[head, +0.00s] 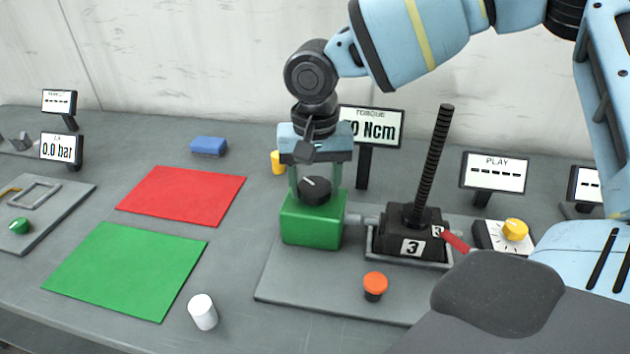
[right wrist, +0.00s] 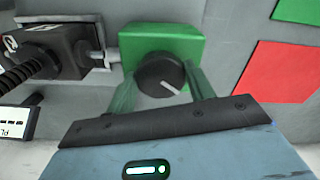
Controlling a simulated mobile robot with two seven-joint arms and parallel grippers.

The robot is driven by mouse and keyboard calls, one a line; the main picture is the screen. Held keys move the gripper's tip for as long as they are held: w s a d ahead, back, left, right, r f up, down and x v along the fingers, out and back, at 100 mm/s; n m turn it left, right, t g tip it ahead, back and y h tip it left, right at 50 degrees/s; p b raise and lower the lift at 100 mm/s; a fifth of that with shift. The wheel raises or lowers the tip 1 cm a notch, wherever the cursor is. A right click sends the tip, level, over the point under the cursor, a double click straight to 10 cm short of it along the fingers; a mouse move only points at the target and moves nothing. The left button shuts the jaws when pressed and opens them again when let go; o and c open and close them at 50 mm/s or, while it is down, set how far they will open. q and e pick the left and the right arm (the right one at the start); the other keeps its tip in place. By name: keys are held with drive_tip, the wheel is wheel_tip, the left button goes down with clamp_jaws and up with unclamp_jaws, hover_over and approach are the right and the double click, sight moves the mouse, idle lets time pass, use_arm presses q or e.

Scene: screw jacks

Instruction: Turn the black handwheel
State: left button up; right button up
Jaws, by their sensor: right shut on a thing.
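The black handwheel (head: 314,189) sits on top of a green box (head: 312,225) on a grey base plate. It carries a white pointer line. My right gripper (head: 316,186) points straight down over it, with its greenish fingers on either side of the wheel, shut on it. In the right wrist view the handwheel (right wrist: 161,76) lies between the two fingers (right wrist: 163,90), with the green box (right wrist: 150,40) beneath. A black jack (head: 408,238) marked 3 with a tall threaded screw (head: 433,160) stands right of the green box, joined by a shaft. My left gripper is not in view.
A torque display (head: 371,130) stands close behind my right gripper, partly hidden. An orange button (head: 375,284) is on the plate's front. A red lever (head: 456,242), a yellow knob (head: 514,229) and a PLAY display (head: 494,172) are right. Red (head: 182,195) and green (head: 125,270) mats lie left.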

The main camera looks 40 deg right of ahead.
sight(314, 187)
drive_tip(key=shift+m, duration=2.3)
drive_tip(key=o, duration=1)
drive_tip(key=shift+r, duration=3.95)
